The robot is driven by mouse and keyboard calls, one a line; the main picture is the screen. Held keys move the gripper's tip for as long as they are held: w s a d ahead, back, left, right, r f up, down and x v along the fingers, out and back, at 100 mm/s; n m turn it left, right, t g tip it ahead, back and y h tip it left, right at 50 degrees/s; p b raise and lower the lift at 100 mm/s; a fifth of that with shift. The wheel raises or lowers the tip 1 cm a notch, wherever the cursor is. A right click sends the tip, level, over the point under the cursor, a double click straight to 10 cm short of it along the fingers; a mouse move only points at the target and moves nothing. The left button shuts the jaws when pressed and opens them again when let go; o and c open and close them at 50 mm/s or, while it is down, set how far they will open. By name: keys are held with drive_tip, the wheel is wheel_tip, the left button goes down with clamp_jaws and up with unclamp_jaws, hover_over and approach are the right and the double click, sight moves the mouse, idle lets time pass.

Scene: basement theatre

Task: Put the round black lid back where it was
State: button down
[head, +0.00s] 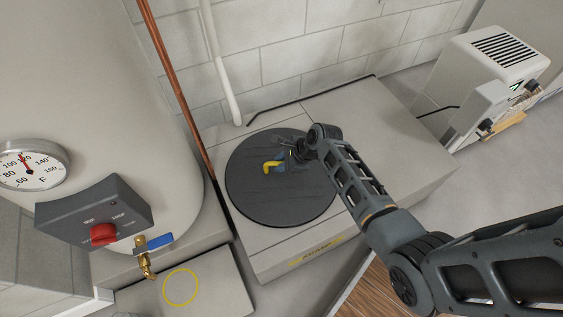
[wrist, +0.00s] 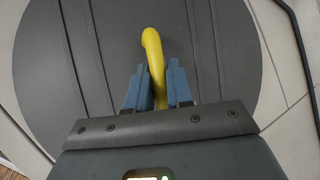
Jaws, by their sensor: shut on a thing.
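The round black lid (head: 262,203) lies flat on top of a light grey box-like base (head: 376,140) beside the tank. It has a yellow handle (head: 270,167) near its middle. My gripper (head: 287,162) is over the lid and shut on the yellow handle. In the wrist view, the blue fingers of my gripper (wrist: 158,88) are on both sides of the yellow handle (wrist: 153,45), and the dark lid (wrist: 90,40) fills most of the view. I cannot tell whether an opening lies under the lid.
A large tank with a gauge (head: 33,165), a grey control box with a red knob (head: 95,215) and a brass valve (head: 146,262) stands left. A copper pipe (head: 178,95) rises beside the lid. A yellow ring (head: 180,288) marks the lower block. A white unit (head: 492,80) stands at right.

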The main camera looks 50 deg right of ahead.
drive_tip(key=shift+f+b, duration=0.35)
drive_tip(key=shift+f, duration=0.2)
idle(0.4)
drive_tip(key=c, duration=0.9)
unclamp_jaws()
